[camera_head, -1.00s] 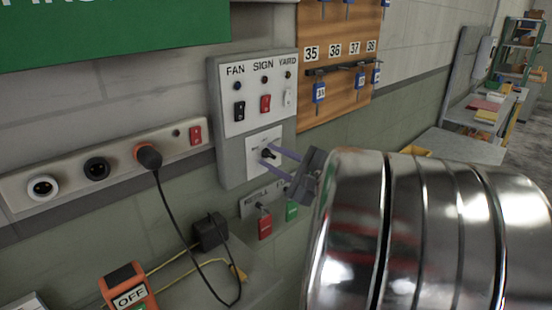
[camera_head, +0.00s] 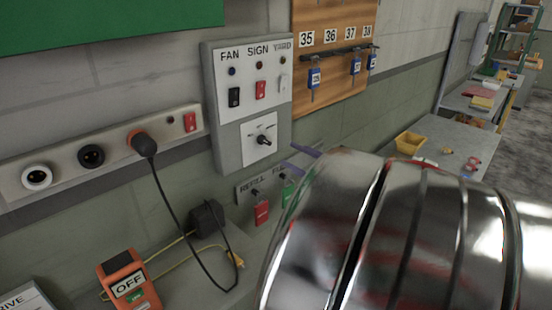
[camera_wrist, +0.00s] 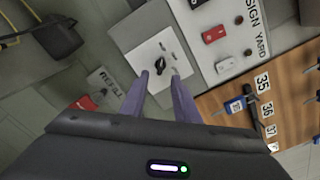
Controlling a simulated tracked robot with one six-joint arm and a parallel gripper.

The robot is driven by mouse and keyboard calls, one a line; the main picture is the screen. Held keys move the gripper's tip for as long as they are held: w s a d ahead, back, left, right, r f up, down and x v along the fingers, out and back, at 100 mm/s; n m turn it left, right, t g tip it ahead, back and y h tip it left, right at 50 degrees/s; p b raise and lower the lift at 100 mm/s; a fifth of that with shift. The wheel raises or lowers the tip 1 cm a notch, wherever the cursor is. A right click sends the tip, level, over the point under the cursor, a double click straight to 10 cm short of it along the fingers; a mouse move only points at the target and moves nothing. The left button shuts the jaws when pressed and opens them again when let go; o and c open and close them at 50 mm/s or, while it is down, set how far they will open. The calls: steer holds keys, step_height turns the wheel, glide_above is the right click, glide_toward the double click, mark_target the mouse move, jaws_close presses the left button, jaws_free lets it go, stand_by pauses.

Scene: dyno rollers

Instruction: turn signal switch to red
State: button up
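The black rotary knob (camera_head: 264,140) sits on a white plate (camera_head: 250,151) low on the grey wall panel (camera_head: 222,150). I take it for the signal switch, though its small markings are too blurred to read. In the wrist view the knob (camera_wrist: 162,66) lies just beyond my fingertips. My gripper (camera_wrist: 160,74) has its two purple fingers apart, with nothing between them. In the head view my gripper (camera_head: 288,156) is right of and below the knob, clear of it, and mostly hidden behind my shiny arm.
Rocker switches labelled FAN (camera_head: 234,97), SIGN (camera_head: 260,90) and YARD (camera_head: 283,83) sit above the knob. A key board (camera_head: 330,15) is at the right.

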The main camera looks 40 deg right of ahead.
steer(key=shift+s, duration=2.25)
